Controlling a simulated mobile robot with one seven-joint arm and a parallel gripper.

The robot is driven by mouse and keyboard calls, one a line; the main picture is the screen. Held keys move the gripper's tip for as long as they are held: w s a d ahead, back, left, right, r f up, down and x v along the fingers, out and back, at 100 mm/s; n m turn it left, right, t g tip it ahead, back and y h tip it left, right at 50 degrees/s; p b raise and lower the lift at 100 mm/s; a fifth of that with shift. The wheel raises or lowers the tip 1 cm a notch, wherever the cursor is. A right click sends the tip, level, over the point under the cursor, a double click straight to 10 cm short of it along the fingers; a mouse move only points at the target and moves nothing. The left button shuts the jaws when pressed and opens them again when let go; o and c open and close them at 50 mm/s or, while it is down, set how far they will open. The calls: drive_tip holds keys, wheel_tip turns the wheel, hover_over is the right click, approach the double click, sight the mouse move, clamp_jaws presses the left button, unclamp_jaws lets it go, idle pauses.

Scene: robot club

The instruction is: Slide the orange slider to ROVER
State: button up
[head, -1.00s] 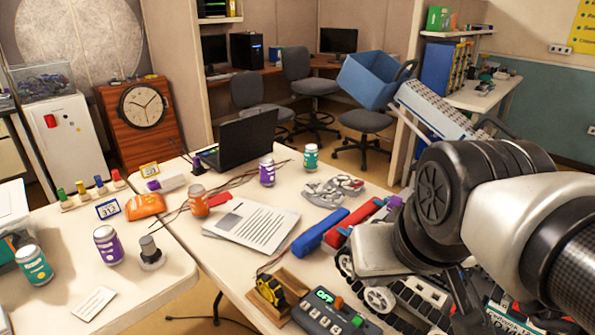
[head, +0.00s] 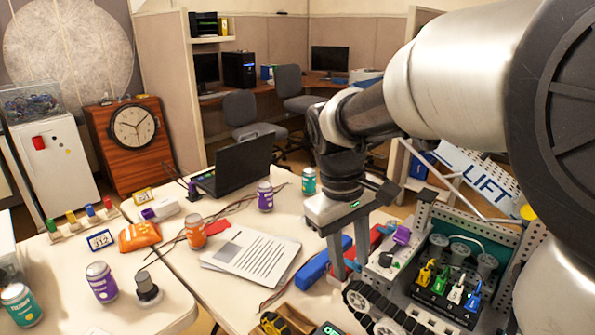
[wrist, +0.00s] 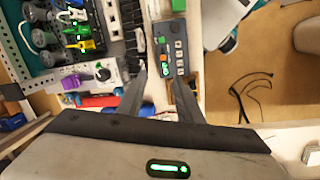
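A dark grey control box (wrist: 181,62) with a row of buttons and a lit green display (wrist: 175,83) lies below my gripper in the wrist view. A small orange piece on its face (wrist: 165,57), which looks like the orange slider, sits between the display and a green button (wrist: 160,40). The labels are too small to read. In the head view only the box's top edge (head: 329,329) shows at the bottom; the slider is cut off. My gripper (head: 347,272) is open and empty, pointing down. In the wrist view its fingers (wrist: 158,78) are apart, the right one close to the box.
A rover with tracks and coloured clips (head: 450,288) stands right of my gripper. A printed sheet (head: 250,254) and an orange can (head: 195,231) are to the left. A yellow-and-black piece (head: 272,324) lies near the front.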

drive_tip(key=w+a+f+n+g+h+p, duration=0.1)
drive_tip(key=w+a+f+n+g, duration=0.2)
drive_tip(key=w+f, duration=0.45)
drive_tip(key=b+x, duration=0.1)
drive_tip(key=x, duration=0.5)
drive_tip(key=b+x, duration=0.1)
drive_tip(key=x, duration=0.5)
drive_tip(key=s+x, duration=0.1)
drive_tip(key=x, duration=0.5)
drive_tip(key=shift+s+d+f+b, duration=0.1)
drive_tip(key=shift+d+f+b, duration=0.05)
drive_tip(key=shift+d+b, duration=0.2)
clamp_jaws()
